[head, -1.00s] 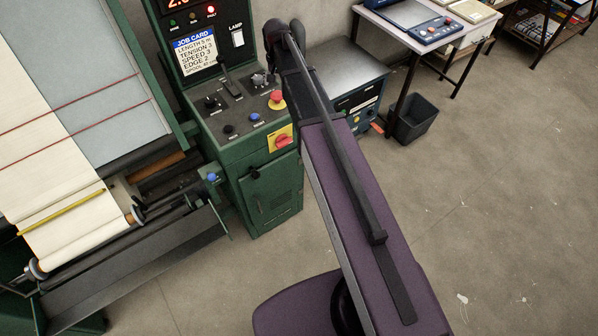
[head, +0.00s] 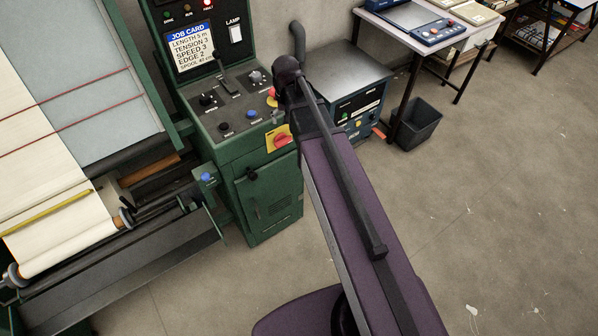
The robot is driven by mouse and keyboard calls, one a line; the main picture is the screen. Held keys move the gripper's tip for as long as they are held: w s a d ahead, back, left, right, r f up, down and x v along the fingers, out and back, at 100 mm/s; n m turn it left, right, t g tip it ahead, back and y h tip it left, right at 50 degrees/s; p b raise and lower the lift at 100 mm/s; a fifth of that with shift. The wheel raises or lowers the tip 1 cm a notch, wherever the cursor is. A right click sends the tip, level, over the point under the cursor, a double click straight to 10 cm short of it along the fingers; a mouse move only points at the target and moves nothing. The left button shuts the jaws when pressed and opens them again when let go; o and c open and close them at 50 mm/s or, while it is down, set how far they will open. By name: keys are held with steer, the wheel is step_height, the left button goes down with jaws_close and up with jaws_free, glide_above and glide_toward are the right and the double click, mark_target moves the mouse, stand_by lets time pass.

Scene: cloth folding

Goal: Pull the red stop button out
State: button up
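The red stop button (head: 272,92) sits on a yellow base at the right edge of the sloping top of the green control console (head: 225,125). The dark end of my arm covers much of it; only its left part shows. My gripper (head: 279,112) is at the arm's dark end, over or just beside the button. Its fingers are mostly hidden behind my wrist, so I cannot tell whether it is open or shut, or whether it touches the button.
A red rotary switch (head: 281,140) on a yellow plate is on the console front. Black knobs, a blue button (head: 251,114) and a lever (head: 224,82) share the top. A grey-topped cabinet (head: 345,72) stands right, beside a black bin (head: 418,124).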

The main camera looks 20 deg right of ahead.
steer(key=s+f+n+b, duration=0.2)
steer(key=s+f+b, duration=0.6)
steer(key=s, duration=0.4)
steer(key=shift+s+f, duration=0.25)
steer(key=shift+f, duration=0.25)
